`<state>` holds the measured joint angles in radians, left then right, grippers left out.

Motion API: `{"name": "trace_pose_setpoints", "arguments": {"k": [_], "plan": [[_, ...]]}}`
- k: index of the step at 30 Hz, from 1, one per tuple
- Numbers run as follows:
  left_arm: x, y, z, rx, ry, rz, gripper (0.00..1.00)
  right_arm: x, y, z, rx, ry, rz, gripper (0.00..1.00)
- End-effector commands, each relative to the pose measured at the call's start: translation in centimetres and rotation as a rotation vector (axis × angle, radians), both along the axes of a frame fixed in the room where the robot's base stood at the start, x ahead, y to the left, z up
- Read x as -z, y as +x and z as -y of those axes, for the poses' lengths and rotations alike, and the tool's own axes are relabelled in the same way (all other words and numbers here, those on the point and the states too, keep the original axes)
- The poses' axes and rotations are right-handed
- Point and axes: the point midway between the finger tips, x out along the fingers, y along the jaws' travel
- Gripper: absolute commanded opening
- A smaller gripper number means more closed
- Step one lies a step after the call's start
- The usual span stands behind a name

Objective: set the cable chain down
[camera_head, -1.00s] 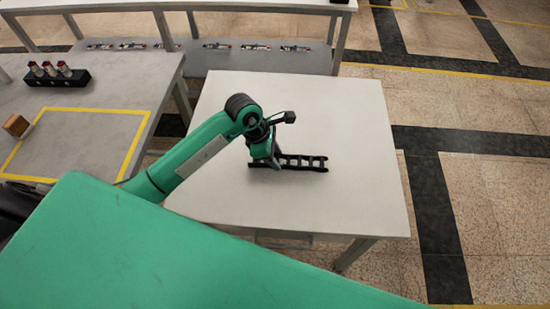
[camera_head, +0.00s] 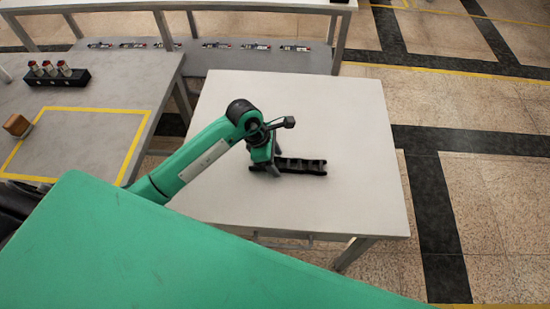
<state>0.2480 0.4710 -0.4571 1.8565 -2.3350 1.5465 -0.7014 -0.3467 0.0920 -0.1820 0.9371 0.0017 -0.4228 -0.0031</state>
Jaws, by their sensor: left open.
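The cable chain (camera_head: 303,167) is a short black segmented strip. It lies on the white table (camera_head: 350,120), near its middle, running left to right. My left gripper (camera_head: 266,172) is at the chain's left end, pointing down, with its fingers spread apart. The fingers stand around or just over that end; I cannot tell whether they touch it. Part of the chain's left end is hidden by the gripper. My right gripper is not in view.
A grey table at the left carries a black holder with several red-topped parts (camera_head: 57,73), a small brown block (camera_head: 17,125) and a yellow taped outline (camera_head: 138,130). A shelf behind holds several small parts. The white table is otherwise clear.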

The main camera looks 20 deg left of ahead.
Motion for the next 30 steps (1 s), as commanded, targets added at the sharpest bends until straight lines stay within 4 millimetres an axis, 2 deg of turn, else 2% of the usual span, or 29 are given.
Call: {"name": "trace_pose_setpoints", "arguments": {"k": [7, 12, 16, 22, 30], "plan": [[-4.3, -0.3, -1.8, 0.0, 0.003, 0.008, 0.59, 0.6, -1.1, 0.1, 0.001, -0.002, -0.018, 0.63], [-7.7, -0.7, -3.1, 0.0, 0.003, 0.006, 0.59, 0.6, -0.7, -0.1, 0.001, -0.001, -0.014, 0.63], [-9.6, -1.0, -3.8, 0.0, 0.002, 0.005, 0.59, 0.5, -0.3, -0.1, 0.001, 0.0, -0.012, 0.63], [-11.0, -1.3, -4.4, 0.001, 0.0, 0.001, 0.59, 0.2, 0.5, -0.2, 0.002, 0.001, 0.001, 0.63], [-11.1, -1.3, -4.4, 0.0, 0.0, 0.001, 0.59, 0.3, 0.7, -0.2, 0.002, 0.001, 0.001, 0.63]]}}
